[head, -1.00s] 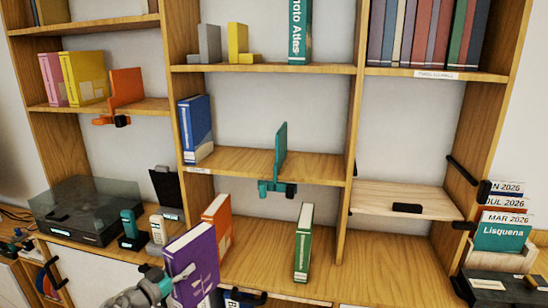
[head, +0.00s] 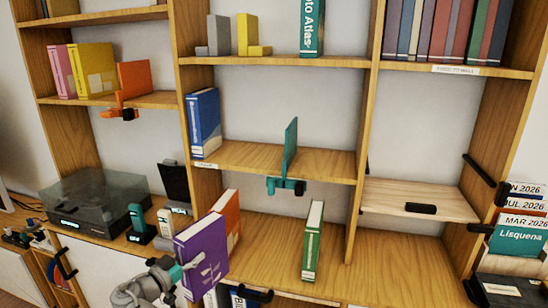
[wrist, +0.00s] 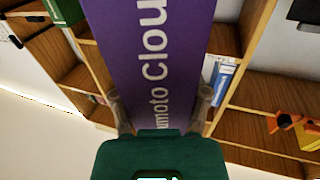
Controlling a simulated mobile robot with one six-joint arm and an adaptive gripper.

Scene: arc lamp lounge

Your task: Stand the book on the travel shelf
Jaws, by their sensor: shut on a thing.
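A purple book (head: 206,252) with pale lettering on its spine is held upright and slightly tilted in front of the lower shelves in the head view. My gripper (head: 184,274) is shut on its lower part. In the wrist view the purple book (wrist: 152,60) fills the middle, between the two fingers (wrist: 160,108). The middle shelf (head: 245,154) holds a blue book (head: 203,123) at its left end and a teal bookend (head: 290,150), with bare board between them. A small label (head: 206,165) on that shelf's edge is too small to read, so I cannot confirm which shelf is travel.
An orange book (head: 228,215) stands just behind the purple one, and a green book (head: 313,241) stands to the right on the lower counter. A turntable (head: 90,210) and handsets are at left. A pale pull-out board (head: 440,200) with a black handle is at right.

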